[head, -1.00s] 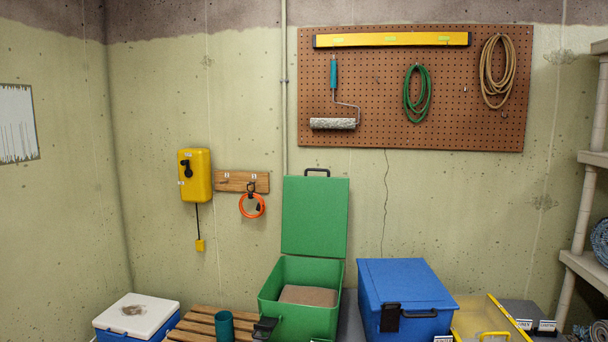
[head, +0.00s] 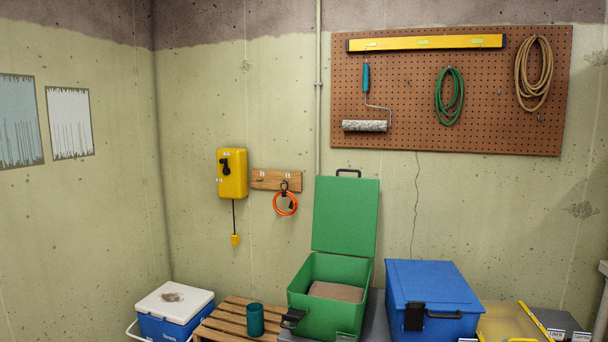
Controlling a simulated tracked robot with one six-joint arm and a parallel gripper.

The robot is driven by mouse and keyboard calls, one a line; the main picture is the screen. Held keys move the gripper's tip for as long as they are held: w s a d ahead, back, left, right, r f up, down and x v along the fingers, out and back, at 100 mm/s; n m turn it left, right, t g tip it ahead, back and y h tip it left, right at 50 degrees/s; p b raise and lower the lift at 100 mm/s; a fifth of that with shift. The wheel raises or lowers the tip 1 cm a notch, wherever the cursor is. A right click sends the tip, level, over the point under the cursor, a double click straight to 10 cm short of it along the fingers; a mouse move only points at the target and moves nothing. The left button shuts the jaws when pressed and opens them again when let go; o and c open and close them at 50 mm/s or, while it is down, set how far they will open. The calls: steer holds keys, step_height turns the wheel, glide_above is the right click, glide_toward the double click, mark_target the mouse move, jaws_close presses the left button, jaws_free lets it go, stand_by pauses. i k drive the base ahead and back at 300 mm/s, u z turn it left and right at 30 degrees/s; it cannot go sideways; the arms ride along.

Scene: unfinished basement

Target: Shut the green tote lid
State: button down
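The green tote (head: 328,318) stands at the lower middle of the head view, against the wall. Its green lid (head: 346,215) is open and stands upright at the back, leaning slightly toward the wall, with a dark handle (head: 348,172) on its top edge. A brown, flat-topped thing (head: 335,291) lies inside the tote. A black latch (head: 293,318) hangs open at the tote's front left. My gripper is not in view.
A blue tote (head: 434,298) with its lid shut stands close on the right. A wooden slatted pallet (head: 224,325) with a teal cup (head: 255,319) is on the left, beyond it a white-lidded cooler (head: 174,301).

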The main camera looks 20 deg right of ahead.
mark_target(346, 208)
steer(key=u, duration=1.25)
steer(key=i, duration=2.65)
steer(key=z, duration=0.6)
